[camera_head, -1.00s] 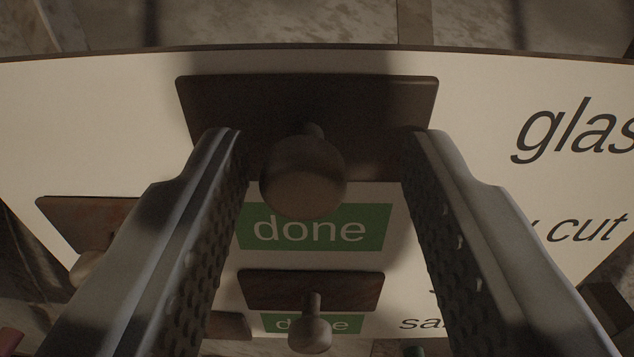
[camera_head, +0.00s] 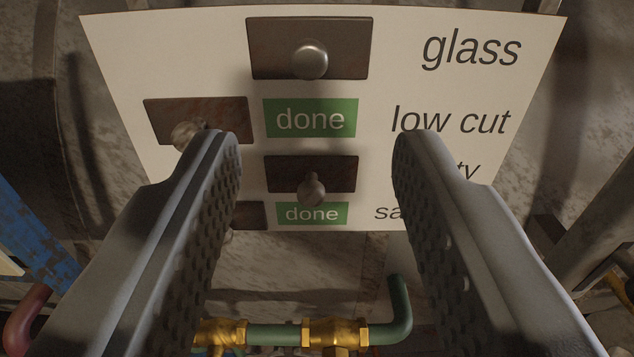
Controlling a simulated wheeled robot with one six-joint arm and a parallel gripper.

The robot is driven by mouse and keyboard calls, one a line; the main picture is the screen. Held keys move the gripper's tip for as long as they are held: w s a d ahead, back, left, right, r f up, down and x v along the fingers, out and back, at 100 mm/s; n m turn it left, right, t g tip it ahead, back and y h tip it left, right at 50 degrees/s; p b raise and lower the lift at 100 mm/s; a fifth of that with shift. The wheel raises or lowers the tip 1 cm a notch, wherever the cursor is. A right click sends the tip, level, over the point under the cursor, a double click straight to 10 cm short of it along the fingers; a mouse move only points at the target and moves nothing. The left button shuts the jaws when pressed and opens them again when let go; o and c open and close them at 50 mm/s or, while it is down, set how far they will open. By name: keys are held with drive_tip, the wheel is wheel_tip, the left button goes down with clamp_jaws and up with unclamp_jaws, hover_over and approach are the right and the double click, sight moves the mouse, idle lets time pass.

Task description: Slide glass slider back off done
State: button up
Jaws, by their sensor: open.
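The glass slider (camera_head: 270,42) is a dark rectangular plate with a round grey knob (camera_head: 309,60) at the top of a white board. It sits left of the word "glass", in the column where green "done" labels show in other rows, so no label shows in its row. My gripper (camera_head: 314,145) is open and empty, its jaws spread wide. Its fingertips appear below the glass knob in the picture, apart from it.
The low cut slider (camera_head: 165,112) stands left of its green "done" label (camera_head: 310,118). Another slider (camera_head: 340,172) is below, between my fingers. A lower "done" label (camera_head: 312,213) shows. Green pipe (camera_head: 400,305) with brass fittings (camera_head: 335,332) runs under the board (camera_head: 540,50).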

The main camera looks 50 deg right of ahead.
drive_tip(key=shift+v, duration=2.9)
drive_tip(key=s+a+f+n+t+y, duration=0.2)
drive_tip(key=s+a+f+n+y, duration=0.1)
drive_tip(key=f, duration=0.7)
drive_tip(key=s+a+f+n+t+y, duration=0.2)
drive_tip(key=s+a+f+n+y, duration=0.2)
drive_tip(key=s+f, duration=0.4)
drive_tip(key=s+a+f+n+t+y, duration=0.2)
drive_tip(key=s+a+f+y, duration=0.3)
drive_tip(key=f, duration=0.9)
drive_tip(key=shift+s+a+f+n+y, duration=0.25)
drive_tip(key=shift+s+a+n+y, duration=0.15)
drive_tip(key=shift+n+y, duration=0.5)
